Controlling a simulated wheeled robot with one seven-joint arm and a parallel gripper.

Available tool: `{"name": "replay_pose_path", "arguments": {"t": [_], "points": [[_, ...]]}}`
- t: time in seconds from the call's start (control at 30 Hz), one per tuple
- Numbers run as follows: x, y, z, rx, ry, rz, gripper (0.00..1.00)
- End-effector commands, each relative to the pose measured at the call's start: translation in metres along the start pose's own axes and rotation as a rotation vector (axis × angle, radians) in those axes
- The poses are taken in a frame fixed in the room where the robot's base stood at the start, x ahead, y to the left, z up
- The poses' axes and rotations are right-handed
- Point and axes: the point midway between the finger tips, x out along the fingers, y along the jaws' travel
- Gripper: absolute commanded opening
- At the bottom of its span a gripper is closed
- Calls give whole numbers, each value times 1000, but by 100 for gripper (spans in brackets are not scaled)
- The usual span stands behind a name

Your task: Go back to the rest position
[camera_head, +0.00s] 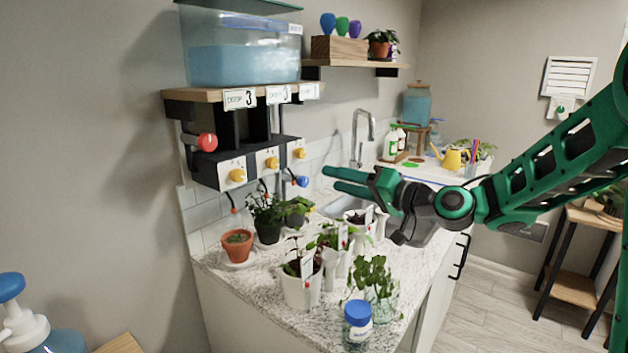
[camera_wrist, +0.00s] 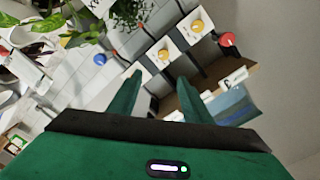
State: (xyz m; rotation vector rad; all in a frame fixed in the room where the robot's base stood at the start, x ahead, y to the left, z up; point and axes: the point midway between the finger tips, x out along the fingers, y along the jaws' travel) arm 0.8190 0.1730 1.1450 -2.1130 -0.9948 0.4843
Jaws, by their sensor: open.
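My green gripper (camera_head: 328,180) is in the middle of the head view, above the counter and in front of the sink. Its two fingers point left toward the irrigation unit and are apart, with nothing between them. In the wrist view my gripper (camera_wrist: 162,90) shows both fingers spread. Beyond them is the control panel (camera_wrist: 178,38) with yellow knobs, a red knob (camera_wrist: 227,40) and a blue knob (camera_wrist: 100,59). In the head view the panel (camera_head: 252,163) hangs under a shelf, with the red knob (camera_head: 207,142) at its left end.
The granite counter (camera_head: 225,272) holds several potted plants below my gripper, including a terracotta pot (camera_head: 237,247) and white pots (camera_head: 300,287). A blue-lidded jar (camera_head: 357,322) stands at the front edge. A water tank (camera_head: 243,62) sits on the shelf. A faucet (camera_head: 358,135) rises behind my gripper.

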Motion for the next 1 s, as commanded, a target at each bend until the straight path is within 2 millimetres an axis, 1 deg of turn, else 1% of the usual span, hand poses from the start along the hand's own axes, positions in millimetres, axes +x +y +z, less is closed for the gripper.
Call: {"name": "replay_pose_path", "arguments": {"t": [0.07, 0.17, 0.37, 0.47, 0.57, 0.67, 0.7, 0.77, 0.8, 0.87, 0.9, 0.97, 1.0], "points": [[-7, 6, 4, -23, -22, 35, 45], [-20, 23, 9, -58, -65, 104, 45], [-56, 53, 23, -119, -155, 258, 45], [-79, 70, 31, -143, -210, 349, 45], [-110, 89, 40, -162, -271, 462, 45], [-154, 109, 51, -165, -342, 602, 45], [-177, 117, 56, -159, -374, 667, 45], [-214, 127, 64, -140, -418, 768, 45], [-239, 131, 70, -121, -446, 832, 45], [-276, 136, 79, -83, -482, 925, 45], [-301, 137, 86, -53, -506, 984, 45], [-339, 136, 97, 1, -536, 1069, 45], [-363, 134, 106, 43, -555, 1123, 45]]}}
